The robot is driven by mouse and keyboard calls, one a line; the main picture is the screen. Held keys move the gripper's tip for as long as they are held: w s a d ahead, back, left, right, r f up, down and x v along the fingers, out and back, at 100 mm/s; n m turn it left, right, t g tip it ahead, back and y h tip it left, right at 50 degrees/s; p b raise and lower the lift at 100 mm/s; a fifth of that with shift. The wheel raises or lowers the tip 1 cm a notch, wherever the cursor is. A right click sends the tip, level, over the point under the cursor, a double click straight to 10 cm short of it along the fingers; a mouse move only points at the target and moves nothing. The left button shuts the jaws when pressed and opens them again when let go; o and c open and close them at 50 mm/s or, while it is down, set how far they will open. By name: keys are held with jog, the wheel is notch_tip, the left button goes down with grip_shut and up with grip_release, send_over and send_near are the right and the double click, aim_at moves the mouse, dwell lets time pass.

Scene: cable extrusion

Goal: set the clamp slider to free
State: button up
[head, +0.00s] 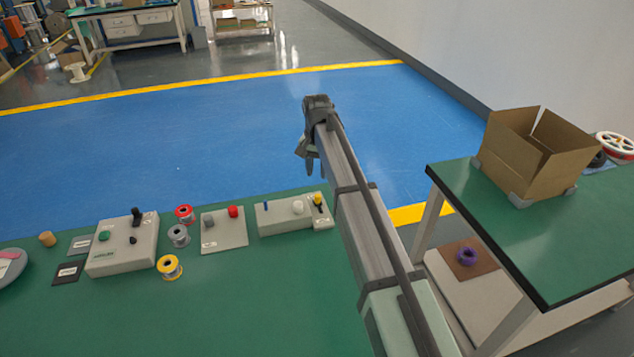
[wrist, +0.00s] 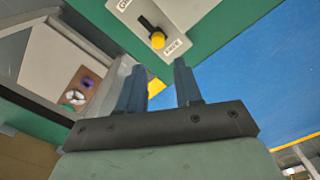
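The clamp slider has a yellow knob (wrist: 157,40) on a black bar, set in a pale plate (wrist: 185,12). The knob sits at the end of the bar nearer my gripper, beside a small label (wrist: 173,46) that seems to read FREE. Another label, cut by the picture edge, is at the far end. In the head view the yellow knob (head: 318,199) is at the right end of the row of devices. My gripper (wrist: 160,65) is open and empty, its fingers apart and pointing towards the plate. I see no contact with the knob.
A panel with a white knob (head: 283,213) adjoins the slider on the left. Further left are a panel with a red button (head: 233,211), several wire spools and a control box (head: 122,245). A cardboard box (head: 520,158) stands on the right table. Blue floor lies beyond the bench.

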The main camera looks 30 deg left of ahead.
jog(key=shift+r, duration=1.9)
jog(key=w+d+f, duration=0.1)
jog(key=d+f, duration=0.5)
jog(key=d, duration=0.3)
jog(key=w+d+f+m, duration=0.1)
jog(key=d+f, duration=0.4)
jog(key=d, duration=0.4)
jog(key=w+d+f, duration=0.1)
jog(key=d+f, duration=0.5)
jog(key=d, duration=0.2)
jog(key=s+d+f, duration=0.4)
jog(key=d, duration=0.5)
jog(key=s+d+f+m, duration=0.1)
jog(key=s+d+f, duration=0.35)
jog(key=d, duration=0.45)
jog(key=s+d+f, duration=0.3)
jog(key=d+f, duration=0.2)
jog(key=d, duration=0.4)
jog(key=s+d+f+g, duration=0.1)
jog(key=s+f+g, duration=0.1)
jog(key=s+f, duration=0.5)
jog(key=s+d+f+g, duration=0.1)
jog(key=s+f, duration=0.6)
jog(key=s, duration=0.8)
jog(key=s+d+f+g, duration=0.2)
jog(key=s+f+g, duration=0.1)
jog(key=s+f, duration=0.5)
jog(key=s, duration=0.3)
jog(key=shift+s+g, duration=0.35)
jog(key=shift+g, duration=0.05)
